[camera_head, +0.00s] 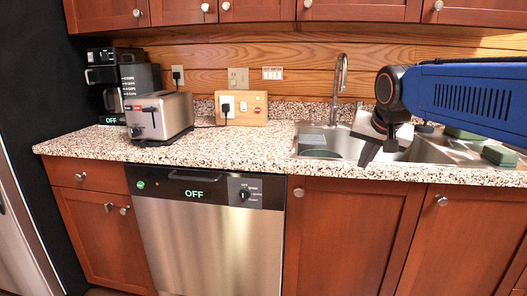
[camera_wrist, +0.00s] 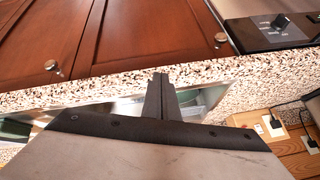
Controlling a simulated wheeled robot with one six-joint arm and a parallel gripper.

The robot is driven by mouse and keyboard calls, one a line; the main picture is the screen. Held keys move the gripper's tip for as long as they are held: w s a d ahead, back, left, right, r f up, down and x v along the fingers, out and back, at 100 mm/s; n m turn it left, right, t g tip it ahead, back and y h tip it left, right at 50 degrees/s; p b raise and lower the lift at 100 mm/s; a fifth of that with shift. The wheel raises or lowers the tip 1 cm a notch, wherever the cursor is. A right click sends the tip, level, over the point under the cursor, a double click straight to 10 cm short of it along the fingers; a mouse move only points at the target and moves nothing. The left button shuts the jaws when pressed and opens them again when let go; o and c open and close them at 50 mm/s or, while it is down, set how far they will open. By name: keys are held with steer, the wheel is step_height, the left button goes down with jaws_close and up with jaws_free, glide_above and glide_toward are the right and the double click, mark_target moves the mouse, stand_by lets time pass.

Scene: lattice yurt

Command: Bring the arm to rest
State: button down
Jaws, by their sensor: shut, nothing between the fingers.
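My blue arm (camera_head: 465,95) reaches in from the right edge of the head view. My gripper (camera_head: 368,152) hangs over the front part of the sink, with its dark fingers pointing down. In the wrist view the fingers (camera_wrist: 160,92) are shut together with nothing between them. The fingers hide part of the sink's middle.
A steel sink (camera_head: 345,147) with a tall faucet (camera_head: 341,75) lies under my gripper. Green blocks (camera_head: 499,155) sit at its right. A toaster (camera_head: 160,117) and a coffee maker (camera_head: 120,85) stand on the counter at left. A dishwasher (camera_head: 205,240) reads OFF below.

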steer(key=s+f+n+g, duration=0.1)
steer(key=s+f+n, duration=0.1)
steer(key=s+f, duration=0.8)
steer(key=s+d+f+n+g, duration=0.1)
steer(key=s+f+n, duration=0.1)
steer(key=s+f, duration=0.9)
steer(key=s, duration=0.6)
steer(key=shift+s+d+f+n, duration=0.2)
steer(key=shift+s+d+n, duration=0.1)
steer(key=shift+n, duration=0.1)
steer(key=shift+w, duration=0.1)
